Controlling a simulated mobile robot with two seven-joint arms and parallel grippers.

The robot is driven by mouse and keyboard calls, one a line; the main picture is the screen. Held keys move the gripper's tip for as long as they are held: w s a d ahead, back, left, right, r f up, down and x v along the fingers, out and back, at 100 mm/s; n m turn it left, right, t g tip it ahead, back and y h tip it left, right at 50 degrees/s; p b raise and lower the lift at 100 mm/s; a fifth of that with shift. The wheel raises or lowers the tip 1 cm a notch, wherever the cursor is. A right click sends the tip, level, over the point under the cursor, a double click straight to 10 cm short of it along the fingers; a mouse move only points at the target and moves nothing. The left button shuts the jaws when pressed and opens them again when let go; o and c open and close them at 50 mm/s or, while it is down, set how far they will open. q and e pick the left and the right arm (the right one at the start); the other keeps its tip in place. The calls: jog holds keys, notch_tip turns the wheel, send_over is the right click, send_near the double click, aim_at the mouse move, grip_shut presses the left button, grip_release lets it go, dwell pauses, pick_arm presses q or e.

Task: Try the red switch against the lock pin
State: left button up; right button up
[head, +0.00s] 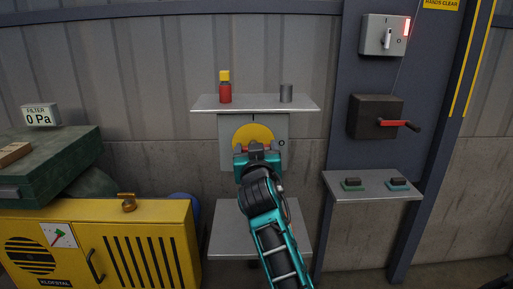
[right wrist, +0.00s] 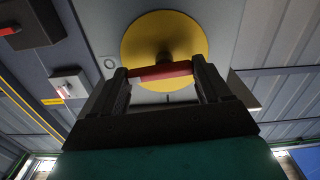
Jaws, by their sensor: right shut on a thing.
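The red switch is a red bar handle (right wrist: 160,71) in front of a yellow disc (head: 252,132) on a grey wall plate, with a mark above and an O mark at its right in the head view. The handle lies about level. My right gripper (head: 257,150) is shut on this handle, one finger at each end in the right wrist view (right wrist: 160,70). In the head view the gripper hides most of the handle. I cannot make out a lock pin at the disc. My left gripper is not in view.
At the right are a box with a red crank (head: 398,123), a switch box (head: 381,35) and a small shelf (head: 372,190). A yellow cabinet (head: 150,225) stands at the left.

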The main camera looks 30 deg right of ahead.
jog(key=shift+r+n, duration=0.1)
jog(key=shift+n, duration=0.3)
jog(key=o, duration=0.9)
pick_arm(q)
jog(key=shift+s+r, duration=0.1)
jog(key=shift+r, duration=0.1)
pick_arm(e)
jog(key=shift+o, duration=0.6)
